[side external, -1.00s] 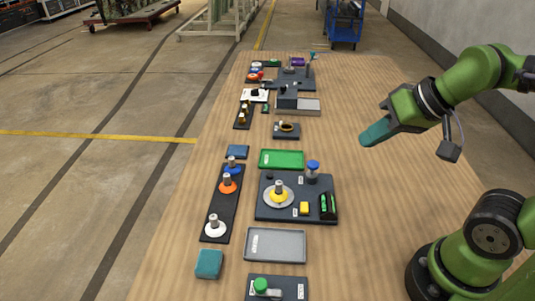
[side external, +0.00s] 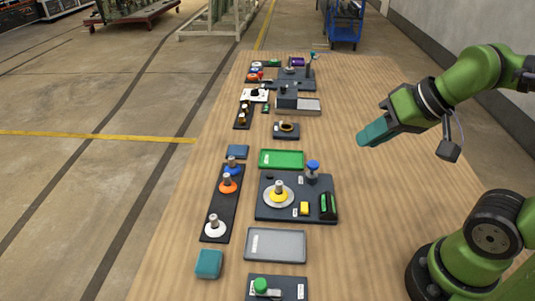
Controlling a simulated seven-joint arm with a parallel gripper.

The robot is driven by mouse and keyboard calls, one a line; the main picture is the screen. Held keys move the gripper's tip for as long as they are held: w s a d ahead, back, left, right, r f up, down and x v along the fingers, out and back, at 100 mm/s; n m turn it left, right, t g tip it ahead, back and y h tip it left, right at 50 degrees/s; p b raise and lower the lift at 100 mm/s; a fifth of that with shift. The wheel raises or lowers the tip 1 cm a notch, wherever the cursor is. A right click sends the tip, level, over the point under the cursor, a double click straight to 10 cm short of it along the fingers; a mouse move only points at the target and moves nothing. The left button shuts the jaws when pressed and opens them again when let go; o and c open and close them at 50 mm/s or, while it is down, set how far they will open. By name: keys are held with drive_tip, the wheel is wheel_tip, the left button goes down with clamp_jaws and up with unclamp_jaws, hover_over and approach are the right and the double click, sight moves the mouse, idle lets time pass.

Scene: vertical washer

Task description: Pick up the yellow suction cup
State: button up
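The yellow suction cup (side external: 279,195) has a grey metal stem and stands upright on a round grey disc on a dark board (side external: 266,214). My gripper (side external: 371,134) is in the air over the right side of the table, well apart from the cup, toward the upper right. A teal piece is at its end. I cannot tell whether this is the fingers themselves or something held, and no gap between fingers shows.
A dark rack (side external: 218,207) left of the board holds blue, orange and white cups. The board also carries a blue-topped post (side external: 313,169), a yellow block (side external: 304,208) and a black-green item (side external: 327,205).

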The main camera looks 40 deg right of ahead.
drive_tip(key=o, duration=0.6)
drive_tip(key=shift+a, duration=0.1)
drive_tip(key=m+g+h, duration=0.2)
drive_tip(key=m+g, duration=0.5)
drive_tip(key=m, duration=1.9)
hover_over(279, 183)
wheel_tip(279, 183, down, 5)
wheel_tip(279, 183, down, 16)
drive_tip(key=shift+w+r, duration=0.1)
